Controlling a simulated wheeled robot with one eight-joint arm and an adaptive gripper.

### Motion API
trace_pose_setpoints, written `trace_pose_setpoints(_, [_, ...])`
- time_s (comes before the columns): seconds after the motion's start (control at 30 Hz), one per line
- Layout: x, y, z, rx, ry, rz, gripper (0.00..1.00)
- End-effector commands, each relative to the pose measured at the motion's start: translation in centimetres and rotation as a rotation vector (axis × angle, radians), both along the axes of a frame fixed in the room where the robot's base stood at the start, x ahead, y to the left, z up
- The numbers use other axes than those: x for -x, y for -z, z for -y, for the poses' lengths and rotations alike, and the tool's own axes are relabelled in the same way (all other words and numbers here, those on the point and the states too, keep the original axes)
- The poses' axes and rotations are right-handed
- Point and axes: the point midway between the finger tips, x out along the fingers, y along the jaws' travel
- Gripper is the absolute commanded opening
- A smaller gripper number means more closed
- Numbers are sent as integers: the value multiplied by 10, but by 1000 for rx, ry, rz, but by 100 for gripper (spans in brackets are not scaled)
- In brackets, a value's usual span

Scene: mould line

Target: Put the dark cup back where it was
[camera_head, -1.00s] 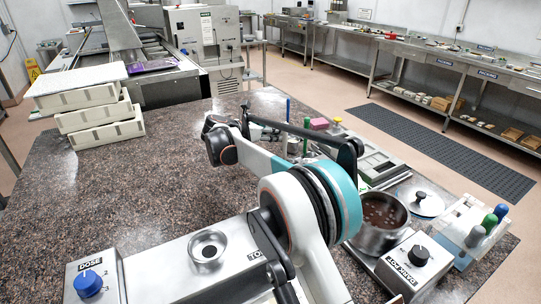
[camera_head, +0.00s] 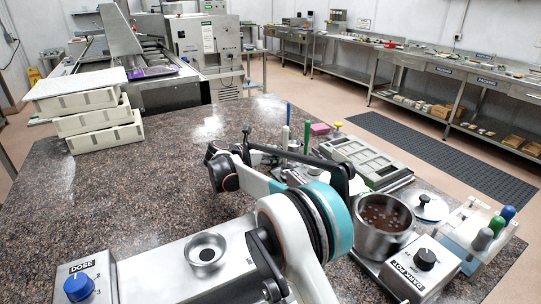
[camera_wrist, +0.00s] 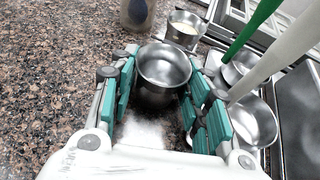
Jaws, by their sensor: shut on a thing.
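In the wrist view, my gripper (camera_wrist: 160,104) is shut on a small round steel cup (camera_wrist: 164,68), with teal finger pads on either side of it. The cup is upright and looks empty inside; no label shows. Whether it touches the speckled counter is hard to tell. A steel cup with pale contents (camera_wrist: 186,27) stands just beyond it. Two more steel cups stand to the right, one by a green-handled tool (camera_wrist: 252,30) and one by a white-handled tool (camera_wrist: 278,62). In the head view, my arm hides the gripper's fingers and the held cup.
The dark pot (camera_head: 382,242) with brown contents stands right of my arm, beside a lid (camera_head: 428,212) and a bottle rack (camera_head: 462,237). A grey mould tray (camera_head: 362,160) lies behind. Stacked white trays (camera_head: 100,128) stand back left. The counter's middle (camera_head: 130,190) is clear.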

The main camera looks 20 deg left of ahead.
Motion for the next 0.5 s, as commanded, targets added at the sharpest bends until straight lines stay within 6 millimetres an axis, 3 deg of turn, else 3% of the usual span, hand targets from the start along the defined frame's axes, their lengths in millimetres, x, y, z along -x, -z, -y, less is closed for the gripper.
trace_pose_setpoints(0.03, [0, 2, 0, 0, 0, 0, 15])
trace_pose_setpoints(0.07, [0, 1, 0, 0, 0, 0, 50])
trace_pose_setpoints(0.13, [0, 1, 0, 0, 0, 0, 64])
trace_pose_setpoints(0.5, [0, -1, 0, 0, 0, 0, 64])
